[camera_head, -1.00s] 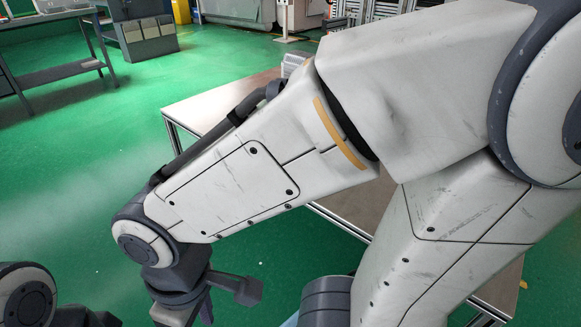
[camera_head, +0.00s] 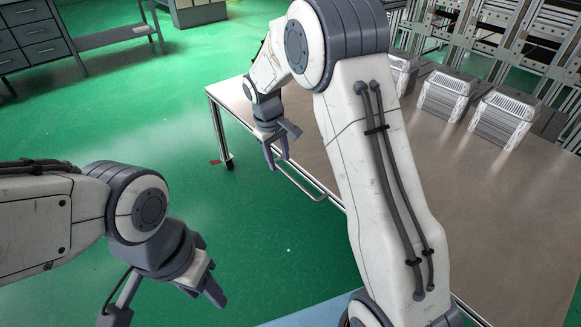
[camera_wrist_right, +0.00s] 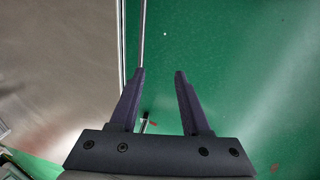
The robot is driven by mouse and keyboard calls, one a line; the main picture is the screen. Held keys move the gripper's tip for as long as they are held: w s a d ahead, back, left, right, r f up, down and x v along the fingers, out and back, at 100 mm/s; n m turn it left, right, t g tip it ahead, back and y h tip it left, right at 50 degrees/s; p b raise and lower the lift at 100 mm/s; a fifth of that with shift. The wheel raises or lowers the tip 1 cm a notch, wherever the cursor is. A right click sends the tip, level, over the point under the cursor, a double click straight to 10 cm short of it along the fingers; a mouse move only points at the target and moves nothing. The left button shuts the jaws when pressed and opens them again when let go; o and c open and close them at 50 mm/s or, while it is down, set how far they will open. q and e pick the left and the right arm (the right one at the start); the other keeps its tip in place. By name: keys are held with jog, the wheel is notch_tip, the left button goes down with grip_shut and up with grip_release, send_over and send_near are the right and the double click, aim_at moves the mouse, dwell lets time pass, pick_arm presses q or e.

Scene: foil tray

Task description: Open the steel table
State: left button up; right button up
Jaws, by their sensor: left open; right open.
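The steel table (camera_head: 480,210) has a broad brownish metal top and a thin frame, at the right of the head view. A bar-like handle (camera_head: 302,184) stands out from its near left side. My right gripper (camera_head: 277,162) is open and points down beside this edge, just above and left of the handle. In the right wrist view my right gripper (camera_wrist_right: 160,74) has empty space between its fingers; a thin metal bar (camera_wrist_right: 142,35) runs past the left fingertip, by the tabletop (camera_wrist_right: 55,60). Whether they touch is unclear. My left gripper (camera_head: 165,298) is open and empty over the floor.
Several grey ribbed boxes (camera_head: 502,116) stand along the table's far side, before metal racks (camera_head: 480,35). Grey drawers (camera_head: 32,38) stand at the upper left. The green floor (camera_head: 240,240) left of the table is clear.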

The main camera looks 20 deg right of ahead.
aim_at(293, 180)
jog(key=w+d+f+b, duration=0.1)
jog(key=f, duration=0.3)
jog(key=w+d+f+b, duration=0.1)
jog(key=d+f, duration=0.1)
jog(key=f, duration=0.2)
jog(key=w+d+f+b, duration=0.1)
jog(key=d+f, duration=0.1)
jog(key=f, duration=0.2)
jog(key=shift+d, duration=0.15)
grip_shut()
dwell(1.1)
